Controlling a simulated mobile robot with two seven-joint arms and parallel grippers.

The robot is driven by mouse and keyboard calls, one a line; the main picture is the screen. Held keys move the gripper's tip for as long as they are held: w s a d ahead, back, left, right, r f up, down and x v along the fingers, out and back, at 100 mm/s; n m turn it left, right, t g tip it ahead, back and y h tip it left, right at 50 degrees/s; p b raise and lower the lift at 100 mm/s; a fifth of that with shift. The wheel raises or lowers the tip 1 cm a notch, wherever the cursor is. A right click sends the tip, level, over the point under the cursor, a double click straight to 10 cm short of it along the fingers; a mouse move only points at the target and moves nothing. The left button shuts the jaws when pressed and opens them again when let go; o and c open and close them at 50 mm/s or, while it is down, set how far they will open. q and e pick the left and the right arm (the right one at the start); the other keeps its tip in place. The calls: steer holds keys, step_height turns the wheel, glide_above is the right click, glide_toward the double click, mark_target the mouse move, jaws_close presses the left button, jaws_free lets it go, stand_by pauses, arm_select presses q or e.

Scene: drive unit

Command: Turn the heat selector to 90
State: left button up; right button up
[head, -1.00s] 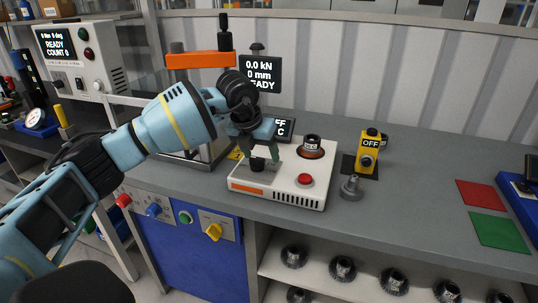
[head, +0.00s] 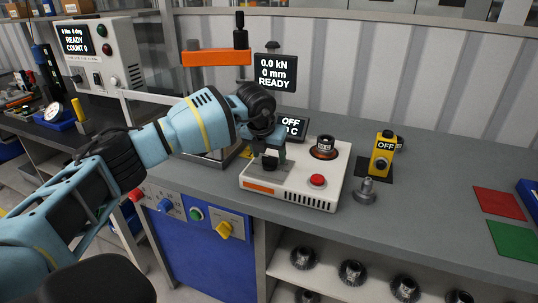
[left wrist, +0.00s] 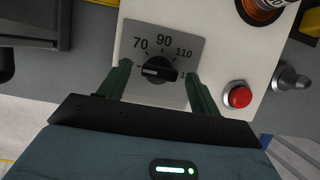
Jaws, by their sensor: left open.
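The heat selector (left wrist: 158,71) is a black knob on a grey dial plate (left wrist: 188,47) printed 70, 90 and 110, with further marks partly hidden. Its white mark points left, below the 70. The selector sits on the front left of a white heater unit (head: 328,178). My left gripper (left wrist: 157,69) is open, with one green finger on each side of the knob; I cannot tell whether they touch it. In the head view the left gripper (head: 268,157) hangs over the selector and partly hides it. My right gripper is not in view.
The heater has a red button (head: 317,180), a round heating socket (head: 323,148) and a display (head: 291,125) reading OFF. A metal part (head: 366,191) and a yellow OFF box (head: 382,152) stand to the right. A press with an orange arm (head: 215,58) stands behind.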

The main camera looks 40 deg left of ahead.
arm_select(q)
steer(key=shift+w+f, duration=0.1)
steer(key=shift+f, duration=0.2)
steer(key=c, duration=1)
